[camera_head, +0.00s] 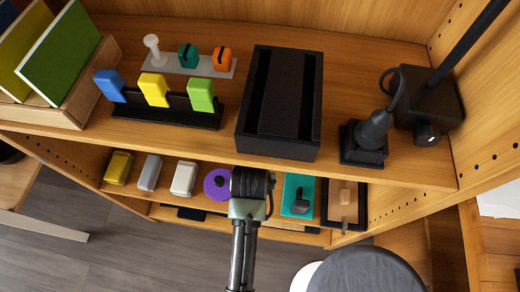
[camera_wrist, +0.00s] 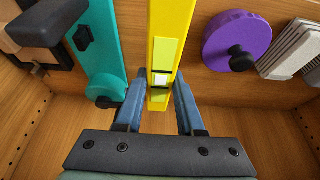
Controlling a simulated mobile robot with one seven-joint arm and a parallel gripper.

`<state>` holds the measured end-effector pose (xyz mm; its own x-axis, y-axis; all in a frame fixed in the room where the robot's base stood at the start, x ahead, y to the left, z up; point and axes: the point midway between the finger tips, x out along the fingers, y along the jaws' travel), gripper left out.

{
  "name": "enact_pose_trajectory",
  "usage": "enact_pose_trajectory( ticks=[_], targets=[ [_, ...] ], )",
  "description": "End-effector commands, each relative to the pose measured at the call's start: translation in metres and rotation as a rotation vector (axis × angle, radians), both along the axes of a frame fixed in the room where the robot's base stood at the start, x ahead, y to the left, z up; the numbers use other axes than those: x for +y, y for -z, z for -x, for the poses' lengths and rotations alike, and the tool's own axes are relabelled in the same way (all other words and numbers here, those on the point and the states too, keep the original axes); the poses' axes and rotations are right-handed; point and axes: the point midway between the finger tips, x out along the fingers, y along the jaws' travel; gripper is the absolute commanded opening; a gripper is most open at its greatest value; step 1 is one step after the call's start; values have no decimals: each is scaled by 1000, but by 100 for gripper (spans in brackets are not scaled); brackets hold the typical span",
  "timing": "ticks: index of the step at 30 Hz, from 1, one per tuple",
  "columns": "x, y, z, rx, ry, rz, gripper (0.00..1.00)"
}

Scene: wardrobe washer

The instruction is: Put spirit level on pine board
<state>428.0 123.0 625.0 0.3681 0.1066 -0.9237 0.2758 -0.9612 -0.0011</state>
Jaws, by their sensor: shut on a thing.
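In the wrist view a yellow spirit level (camera_wrist: 172,25) with a pale vial window stands between the two blue fingers of my gripper (camera_wrist: 159,92), which is shut on it. In the head view my wrist (camera_head: 250,185) is at the front of the lower shelf, between a purple disc (camera_head: 217,184) and a teal board (camera_head: 298,192); the spirit level is hidden there. A tan wooden piece (camera_head: 341,190) in a black frame lies right of the teal board and may be the pine board; I cannot tell for sure.
The upper shelf (camera_head: 185,135) overhangs the lower one. It holds a black tray (camera_head: 288,100), colored clips on a black rack (camera_head: 170,115) and a dark stand (camera_head: 363,140). Yellow, grey and white blocks (camera_head: 183,178) sit left of the purple disc. A round dark stool (camera_head: 365,270) stands in front.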

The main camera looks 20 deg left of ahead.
Motion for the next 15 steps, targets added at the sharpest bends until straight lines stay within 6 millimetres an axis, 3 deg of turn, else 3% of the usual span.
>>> enact_pose_trajectory(
  ticks=[3,6,11,15],
  targets=[
    [8,0,-24,-3,-1,-1,0],
    [6,22,-21,5,-3,3,0],
    [6,33,-22,2,-2,1,0],
    [6,54,-21,3,-2,2,0]
  ],
)
